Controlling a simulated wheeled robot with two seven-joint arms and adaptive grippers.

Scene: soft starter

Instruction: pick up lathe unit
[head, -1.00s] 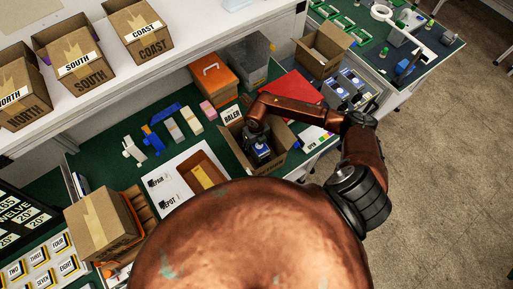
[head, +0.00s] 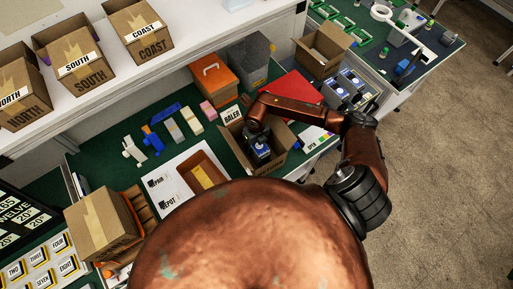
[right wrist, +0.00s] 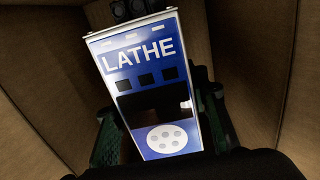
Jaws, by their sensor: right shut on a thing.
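The lathe unit (right wrist: 150,80), with a blue and white front marked LATHE, fills the middle of the right wrist view. It is inside an open cardboard box with a BALER label (head: 231,117). My right gripper (right wrist: 160,126) has reached down into this box, with one dark green finger on each side of the unit, and is shut on it. In the head view the unit shows as a small dark and blue shape (head: 262,152) under my right wrist, mostly covered. Its lower end is hidden in the right wrist view. My left gripper is not in view.
The box walls (right wrist: 260,60) stand close around the unit. An orange toolbox (head: 213,78), a grey bin (head: 249,60), a red folder (head: 290,92) and an open carton (head: 323,50) stand behind. A brown tray (head: 203,172) lies left. Boxes marked SOUTH (head: 80,66) and COAST (head: 138,30) sit on the shelf.

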